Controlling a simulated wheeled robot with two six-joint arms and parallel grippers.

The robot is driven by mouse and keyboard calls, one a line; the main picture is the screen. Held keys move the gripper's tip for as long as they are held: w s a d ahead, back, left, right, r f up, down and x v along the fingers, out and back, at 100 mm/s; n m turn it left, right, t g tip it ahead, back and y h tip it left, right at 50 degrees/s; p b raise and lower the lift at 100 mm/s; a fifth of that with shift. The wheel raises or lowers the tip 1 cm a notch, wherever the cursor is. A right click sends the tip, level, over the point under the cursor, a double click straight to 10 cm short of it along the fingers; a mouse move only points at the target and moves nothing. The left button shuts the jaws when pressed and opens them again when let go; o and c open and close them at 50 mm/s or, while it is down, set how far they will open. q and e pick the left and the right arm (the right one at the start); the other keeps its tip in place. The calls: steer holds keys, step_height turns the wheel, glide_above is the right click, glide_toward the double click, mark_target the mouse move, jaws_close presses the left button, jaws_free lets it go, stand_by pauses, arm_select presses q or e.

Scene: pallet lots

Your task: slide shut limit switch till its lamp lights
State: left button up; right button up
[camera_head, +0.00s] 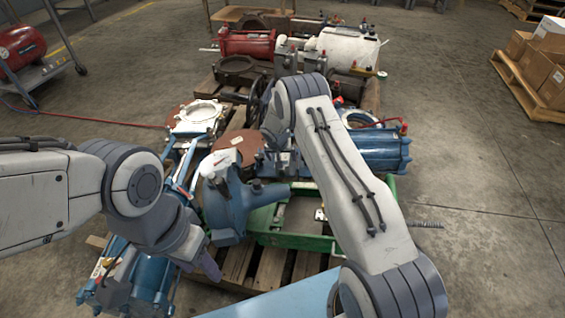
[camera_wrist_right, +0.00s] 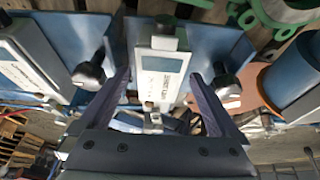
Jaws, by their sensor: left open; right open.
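In the right wrist view, a pale grey switch body (camera_wrist_right: 160,75) with a label and a dark grey block at its top stands in front of a blue bracket (camera_wrist_right: 213,45). It appears to be the limit switch. The fingers of my right gripper (camera_wrist_right: 162,90) are open, one on each side of its lower part; whether they touch it I cannot tell. I cannot make out a lit lamp. In the head view my right arm's links hide much of that area. My left gripper (camera_head: 207,264) is open, low above the pallet's near left side, beside a blue cylinder assembly.
Dark round-headed bolts (camera_wrist_right: 90,72) flank the switch. Boxes on another pallet (camera_head: 525,92) stand right.

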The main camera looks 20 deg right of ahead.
steer(key=shift+b+x, duration=0.3)
steer(key=shift+x, duration=1.05)
jaws_close()
steer(key=shift+s+d, duration=0.1)
steer(key=shift+d, duration=0.15)
steer(key=shift+d+r, duration=0.1)
steer(key=shift+d, duration=0.05)
jaws_free()
steer(key=shift+s, duration=0.1)
steer(key=shift+r, duration=0.1)
